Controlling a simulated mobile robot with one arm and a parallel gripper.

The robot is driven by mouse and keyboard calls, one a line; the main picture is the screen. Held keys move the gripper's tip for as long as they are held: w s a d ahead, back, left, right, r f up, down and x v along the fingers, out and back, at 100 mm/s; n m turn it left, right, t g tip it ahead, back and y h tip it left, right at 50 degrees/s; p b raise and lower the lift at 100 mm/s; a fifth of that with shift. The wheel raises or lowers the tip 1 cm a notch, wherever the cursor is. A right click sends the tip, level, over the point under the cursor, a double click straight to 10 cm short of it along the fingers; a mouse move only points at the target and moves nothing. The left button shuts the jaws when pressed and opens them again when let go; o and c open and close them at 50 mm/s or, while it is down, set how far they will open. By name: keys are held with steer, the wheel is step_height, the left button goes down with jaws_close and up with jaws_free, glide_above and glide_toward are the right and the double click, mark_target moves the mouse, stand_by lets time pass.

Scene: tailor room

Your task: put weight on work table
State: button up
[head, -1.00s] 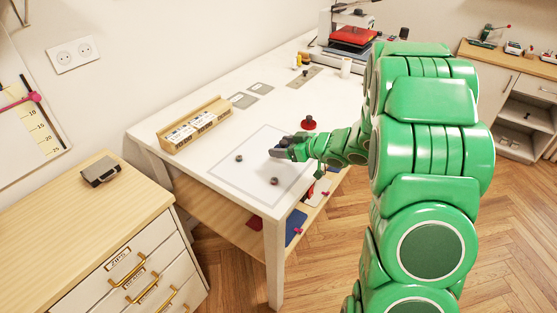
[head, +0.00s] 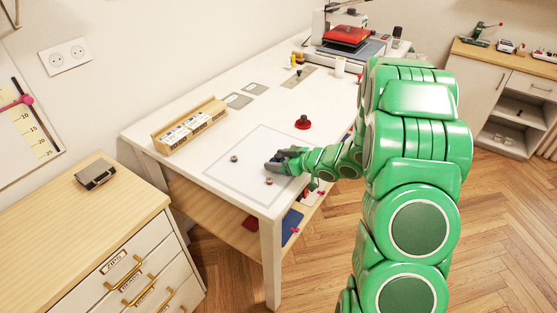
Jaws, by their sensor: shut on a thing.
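The white work table (head: 190,172) runs along the wall, with a thin grey outlined square on its near part. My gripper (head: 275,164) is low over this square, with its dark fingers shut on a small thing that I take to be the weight. The fingers mostly hide it, and I cannot tell if it touches the tabletop. Two small dark round pieces lie on the square: one (head: 234,158) left of my gripper, the other (head: 268,181) just in front of it.
A wooden rack of white boxes (head: 190,124) stands at the table's left edge. A red-based piece with a dark knob (head: 302,123) stands behind my gripper. A heat press (head: 346,38) is at the far end. A drawer cabinet (head: 75,215) stands at the left.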

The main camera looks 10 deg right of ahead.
steer(key=o, duration=1.4)
steer(key=shift+f, duration=0.1)
steer(key=shift+c, duration=0.2)
steer(key=shift+s+d+r, duration=0.15)
steer(key=shift+r, duration=0.05)
steer(key=v, duration=1.1)
steer(key=shift+s+d+r, duration=0.2)
